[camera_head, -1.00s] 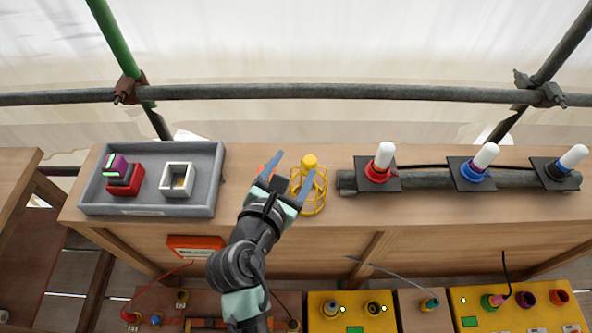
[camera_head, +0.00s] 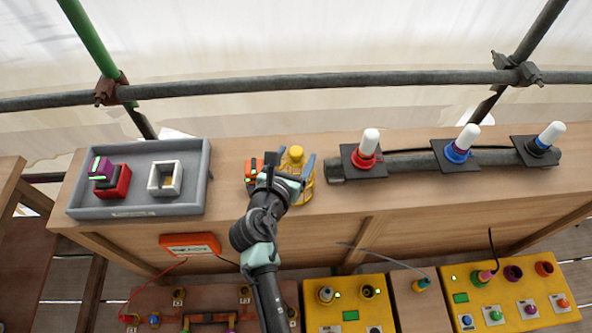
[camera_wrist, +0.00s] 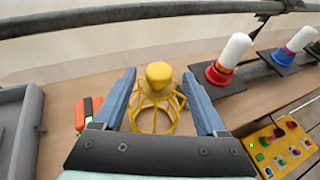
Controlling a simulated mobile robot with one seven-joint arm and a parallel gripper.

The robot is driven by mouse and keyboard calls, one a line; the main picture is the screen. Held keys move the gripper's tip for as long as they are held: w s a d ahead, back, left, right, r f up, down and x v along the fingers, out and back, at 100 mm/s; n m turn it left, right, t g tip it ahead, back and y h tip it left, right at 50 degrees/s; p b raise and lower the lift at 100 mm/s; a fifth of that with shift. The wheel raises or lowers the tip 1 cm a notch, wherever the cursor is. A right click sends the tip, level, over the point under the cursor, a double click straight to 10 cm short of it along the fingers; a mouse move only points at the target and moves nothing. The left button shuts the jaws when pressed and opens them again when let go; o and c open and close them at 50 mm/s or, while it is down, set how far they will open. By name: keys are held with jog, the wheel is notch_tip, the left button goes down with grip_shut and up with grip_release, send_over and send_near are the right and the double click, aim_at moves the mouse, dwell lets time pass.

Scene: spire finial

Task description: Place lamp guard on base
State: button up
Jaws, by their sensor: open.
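The yellow wire lamp guard (camera_head: 296,157) stands upright on the wooden bench; it also shows in the wrist view (camera_wrist: 158,90). My gripper (camera_head: 286,168) is open, with one blue finger on either side of the guard in the wrist view (camera_wrist: 158,100). I cannot tell whether the fingers touch it. Three white lamps stand on dark plates to the right: one with a red base (camera_head: 365,158), one with a blue base (camera_head: 459,150), one with a dark base (camera_head: 541,145). The red and blue lamps show in the wrist view too.
An orange and black device (camera_head: 254,170) lies just left of the guard. A grey tray (camera_head: 140,210) with a purple-and-red item and a white box is at the left. Yellow panels (camera_head: 348,295) sit below in front.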

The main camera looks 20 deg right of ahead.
aim_at(300, 147)
jog(key=shift+r+x, duration=0.15)
jog(key=shift+x, duration=0.95)
jog(key=shift+r+x, duration=0.1)
jog(key=shift+x, duration=1)
jog(key=shift+w, duration=0.1)
jog(key=shift+c, duration=0.3)
grip_shut()
